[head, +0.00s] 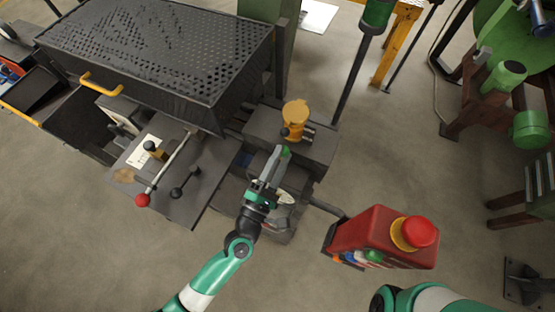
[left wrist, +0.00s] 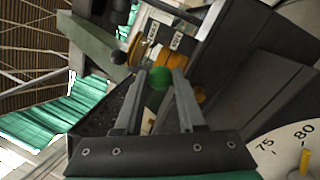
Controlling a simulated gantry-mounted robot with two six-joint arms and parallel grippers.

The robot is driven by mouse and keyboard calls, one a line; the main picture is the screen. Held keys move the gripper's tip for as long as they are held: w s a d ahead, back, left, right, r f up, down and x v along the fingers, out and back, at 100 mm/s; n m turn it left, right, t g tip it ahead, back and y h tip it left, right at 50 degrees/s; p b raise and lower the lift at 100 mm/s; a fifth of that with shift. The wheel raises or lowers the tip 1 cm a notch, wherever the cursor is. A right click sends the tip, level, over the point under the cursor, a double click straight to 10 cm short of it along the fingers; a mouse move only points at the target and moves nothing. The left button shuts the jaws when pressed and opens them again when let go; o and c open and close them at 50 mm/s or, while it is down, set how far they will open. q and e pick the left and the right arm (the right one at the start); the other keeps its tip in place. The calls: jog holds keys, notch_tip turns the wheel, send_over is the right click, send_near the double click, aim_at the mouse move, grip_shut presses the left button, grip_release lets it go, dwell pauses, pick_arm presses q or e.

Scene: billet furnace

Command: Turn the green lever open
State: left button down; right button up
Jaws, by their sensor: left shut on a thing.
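The green lever shows as a round green knob (left wrist: 159,78) between the fingertips of my left gripper (left wrist: 160,82) in the left wrist view. In the head view the green knob (head: 284,151) shows at the tip of my left gripper (head: 278,157), in front of the dark machine block. The left gripper is shut on the green knob. The lever's shaft is hidden by the fingers and the knob. My right gripper is not visible; only part of my right arm shows at the bottom right of the head view.
A yellow-orange fitting (head: 296,113) stands just behind the knob. A dial with numbers (left wrist: 290,145) lies close to the gripper. A red control box (head: 375,236) with a red button is at the right. A red-knobbed lever (head: 143,199) and a black-knobbed lever (head: 177,192) are at the left.

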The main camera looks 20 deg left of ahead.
pick_arm(q)
jog(key=shift+a+f+n, duration=0.4)
jog(key=shift+n, duration=0.4)
jog(key=shift+y, duration=0.3)
jog(key=c, duration=0.9)
grip_release()
jog(key=o, duration=0.4)
jog(key=shift+a+r, duration=0.1)
jog(key=shift+a, duration=0.1)
jog(key=shift+d+r, duration=0.1)
jog(key=shift+d, duration=0.05)
jog(key=v, duration=1.1)
jog(key=shift+s+b, duration=0.3)
